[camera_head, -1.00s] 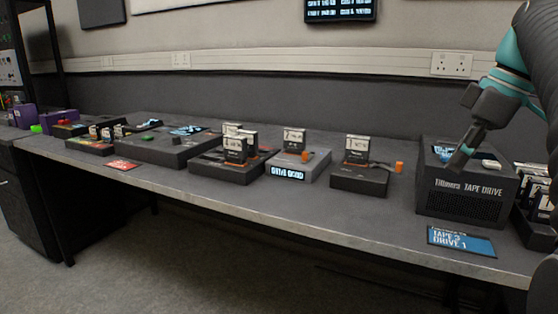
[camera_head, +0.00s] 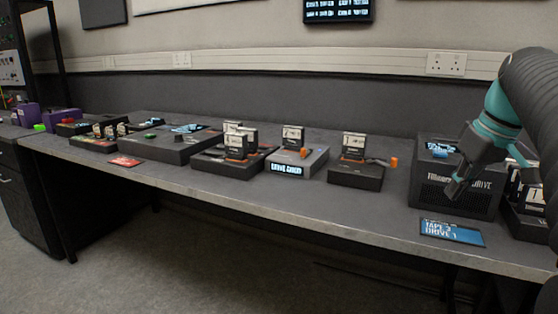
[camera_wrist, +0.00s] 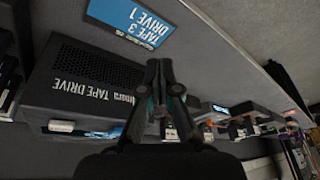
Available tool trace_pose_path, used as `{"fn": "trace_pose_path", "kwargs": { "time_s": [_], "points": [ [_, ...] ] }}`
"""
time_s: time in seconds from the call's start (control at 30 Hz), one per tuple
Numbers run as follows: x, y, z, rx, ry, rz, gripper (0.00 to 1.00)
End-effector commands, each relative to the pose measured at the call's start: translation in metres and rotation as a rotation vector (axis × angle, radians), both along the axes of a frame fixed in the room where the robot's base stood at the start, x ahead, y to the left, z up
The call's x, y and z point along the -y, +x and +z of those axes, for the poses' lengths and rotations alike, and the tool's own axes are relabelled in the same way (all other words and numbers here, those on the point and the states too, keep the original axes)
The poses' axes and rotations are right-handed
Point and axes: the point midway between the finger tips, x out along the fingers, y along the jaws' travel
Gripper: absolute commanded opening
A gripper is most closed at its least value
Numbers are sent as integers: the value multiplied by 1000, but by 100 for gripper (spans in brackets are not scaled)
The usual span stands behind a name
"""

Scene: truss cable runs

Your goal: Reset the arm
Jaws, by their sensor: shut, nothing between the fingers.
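My gripper (camera_head: 456,190) is shut and empty. In the head view it hangs at the right, in front of the black tape drive box (camera_head: 428,186), and hides part of its lettering. The wrist view shows the gripper (camera_wrist: 158,66) with its fingers together. There the tape drive (camera_wrist: 85,92) lies to the left with its lettering upside down. A blue card reading "TAPE 3 DRIVE 1" (camera_head: 452,232) lies on the desk in front of the drive. It also shows in the wrist view (camera_wrist: 130,22).
A cartridge rack (camera_head: 525,200) stands right of the drive. The desk's front strip is mostly clear.

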Motion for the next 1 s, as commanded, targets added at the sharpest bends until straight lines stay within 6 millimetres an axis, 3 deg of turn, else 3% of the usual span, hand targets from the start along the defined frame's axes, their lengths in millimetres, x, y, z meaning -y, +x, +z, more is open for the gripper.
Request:
{"fn": "trace_pose_path", "kwargs": {
  "time_s": [0.17,0.37,0.57,0.7,0.83,1.0],
  "points": [
    [-17,-16,-49,-7,1,-238,0],
    [-54,-49,-103,23,-8,-420,0],
    [-101,-99,-159,71,-19,-475,0],
    [-132,-139,-195,99,-35,-411,0],
    [-155,-169,-213,109,-45,-326,0],
    [-173,-178,-202,166,-34,-254,0]
  ]
}}
